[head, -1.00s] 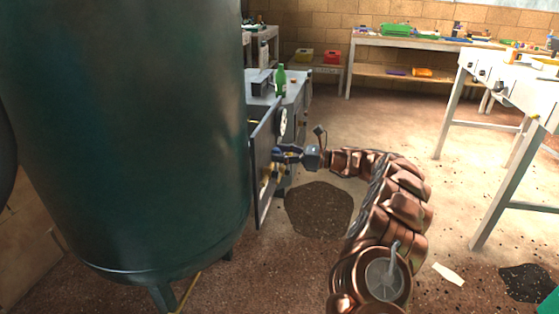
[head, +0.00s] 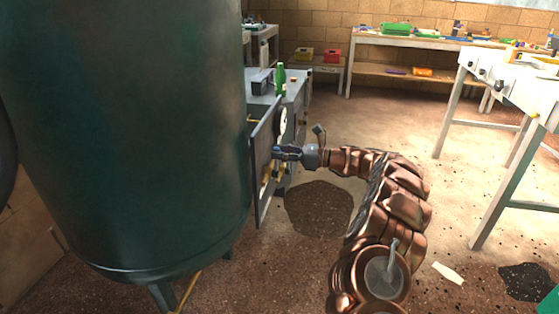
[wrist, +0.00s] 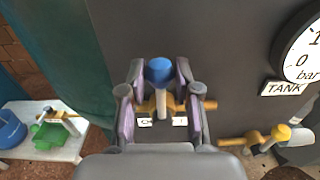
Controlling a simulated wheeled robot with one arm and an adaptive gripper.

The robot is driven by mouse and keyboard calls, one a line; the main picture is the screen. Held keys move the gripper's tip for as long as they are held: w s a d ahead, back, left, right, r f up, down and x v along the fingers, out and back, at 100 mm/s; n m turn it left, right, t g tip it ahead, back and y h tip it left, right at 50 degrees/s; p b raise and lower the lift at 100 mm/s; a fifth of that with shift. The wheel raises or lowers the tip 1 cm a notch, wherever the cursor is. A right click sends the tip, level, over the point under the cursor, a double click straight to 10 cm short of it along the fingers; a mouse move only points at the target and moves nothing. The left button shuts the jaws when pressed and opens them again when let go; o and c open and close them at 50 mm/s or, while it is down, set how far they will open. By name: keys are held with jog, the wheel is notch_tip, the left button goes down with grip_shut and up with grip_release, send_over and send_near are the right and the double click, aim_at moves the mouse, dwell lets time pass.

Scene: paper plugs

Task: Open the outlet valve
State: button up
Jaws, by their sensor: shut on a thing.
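In the wrist view, a small valve with a blue-tipped handle (wrist: 160,72) stands out from the dark panel (wrist: 225,60) on a horizontal brass pipe (wrist: 208,105). My gripper (wrist: 160,82) has its purple-padded fingers on both sides of this handle and is shut on it. The handle's blue end points up in this view. A white label (wrist: 146,122) below the pipe is partly covered by the handle and fingers, so its wording cannot be read in full. In the head view, my gripper (head: 287,153) is at the panel's right face, and the valve is mostly hidden there.
A large green tank (head: 125,130) stands close on the left. A workbench (head: 510,72) stands right, with open floor between.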

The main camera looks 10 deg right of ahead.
jog(key=shift+w+d+r+p, duration=0.1)
jog(key=shift+w+r+p, duration=0.1)
jog(key=shift+p, duration=0.65)
jog(key=p, duration=0.1)
jog(key=m+p, duration=0.1)
jog(key=shift+w+d+f+p, duration=0.15)
jog(key=shift+w+p, duration=0.15)
jog(key=shift+w+d+f+m+p, duration=0.2)
jog(key=shift+m+p, duration=0.25)
jog(key=shift+p, duration=0.3)
jog(key=shift+w+d+r+m+p, duration=0.1)
jog(key=shift+w+m+p, duration=0.3)
jog(key=shift+p, duration=0.35)
jog(key=shift+m+p, duration=0.25)
jog(key=shift+p, duration=0.05)
jog(key=shift+w+f+p, duration=0.1)
jog(key=shift+p, duration=0.25)
jog(key=shift+w+d+f+m+p, duration=0.25)
jog(key=shift+w+m+p, duration=0.15)
jog(key=shift+m+p, duration=0.3)
jog(key=shift+w+d+f+m+p, duration=0.3)
jog(key=shift+m+p, duration=0.25)
jog(key=shift+m, duration=0.25)
jog(key=shift+w+a, duration=0.1)
